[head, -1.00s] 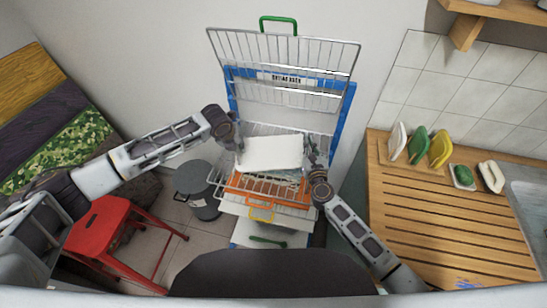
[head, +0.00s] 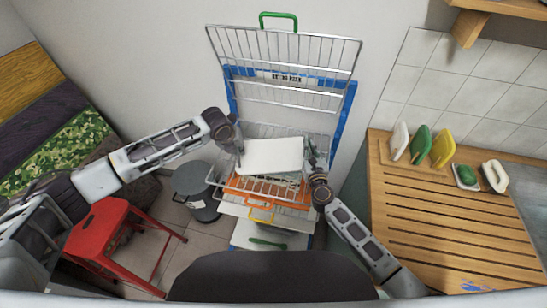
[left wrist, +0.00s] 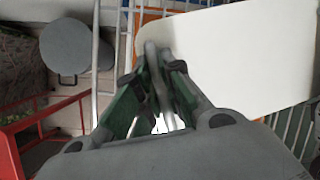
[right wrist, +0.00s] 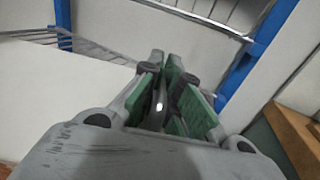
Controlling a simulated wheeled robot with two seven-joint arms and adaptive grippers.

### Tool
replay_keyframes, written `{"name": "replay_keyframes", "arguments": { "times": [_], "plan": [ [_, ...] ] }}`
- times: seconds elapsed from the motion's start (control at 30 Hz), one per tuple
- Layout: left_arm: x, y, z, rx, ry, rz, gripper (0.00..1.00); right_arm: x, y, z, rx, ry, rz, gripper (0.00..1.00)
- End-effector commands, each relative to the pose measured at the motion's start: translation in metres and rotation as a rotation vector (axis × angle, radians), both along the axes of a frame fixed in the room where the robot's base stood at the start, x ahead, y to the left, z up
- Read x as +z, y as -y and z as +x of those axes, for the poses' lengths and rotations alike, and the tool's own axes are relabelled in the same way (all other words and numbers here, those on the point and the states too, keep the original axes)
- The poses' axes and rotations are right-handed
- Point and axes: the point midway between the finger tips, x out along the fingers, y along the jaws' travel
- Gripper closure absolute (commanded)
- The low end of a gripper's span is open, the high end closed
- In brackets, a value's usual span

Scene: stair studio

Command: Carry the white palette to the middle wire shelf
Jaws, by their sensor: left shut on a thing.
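The white palette (head: 273,155) is a flat pale sheet between my two grippers, in front of the middle wire shelf (head: 290,137) of the drying rack. My left gripper (head: 238,151) is shut on its left edge, and the left wrist view shows the sheet (left wrist: 235,60) running off to the right. My right gripper (head: 311,155) is beside its right edge. In the right wrist view its fingertips (right wrist: 165,58) are close together and the palette (right wrist: 55,95) lies to their left. Whether they hold its edge is hidden.
An upper wire shelf (head: 290,97) is above, and an orange-edged shelf (head: 265,196) is below the palette. A red stool (head: 105,235) and grey bin (head: 197,190) stand at left. A slatted wooden counter (head: 450,225) is close to my right arm.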

Motion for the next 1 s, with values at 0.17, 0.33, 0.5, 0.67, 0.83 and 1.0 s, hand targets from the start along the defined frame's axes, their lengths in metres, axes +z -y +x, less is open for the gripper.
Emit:
{"name": "replay_keyframes", "arguments": {
  "times": [0.17,0.33,0.5,0.67,0.83,1.0],
  "plan": [
    [-0.0026,-0.0041,0.0011,0.007,-0.001,0.004,0.83,-0.0020,0.0037,0.0009,-0.007,0.001,-0.002,0.88],
    [-0.0021,-0.0026,0.0007,0.005,0.000,0.003,0.66,-0.0015,0.0028,0.0007,-0.006,0.001,-0.002,0.76],
    [-0.0019,-0.0014,0.0004,0.003,-0.001,0.002,0.44,-0.0012,0.0017,0.0006,-0.003,0.001,-0.001,0.76],
    [-0.0018,-0.0009,0.0002,0.002,0.000,0.001,0.42,-0.0010,0.0009,0.0004,-0.002,0.001,-0.001,0.76],
    [-0.0016,-0.0005,0.0001,0.001,0.000,0.001,0.42,-0.0009,0.0002,0.0003,0.000,0.002,0.000,0.76],
    [0.0017,-0.0009,-0.0011,0.000,0.001,0.000,0.42,-0.0007,-0.0002,0.0003,0.000,0.002,0.000,0.76]
  ]
}}
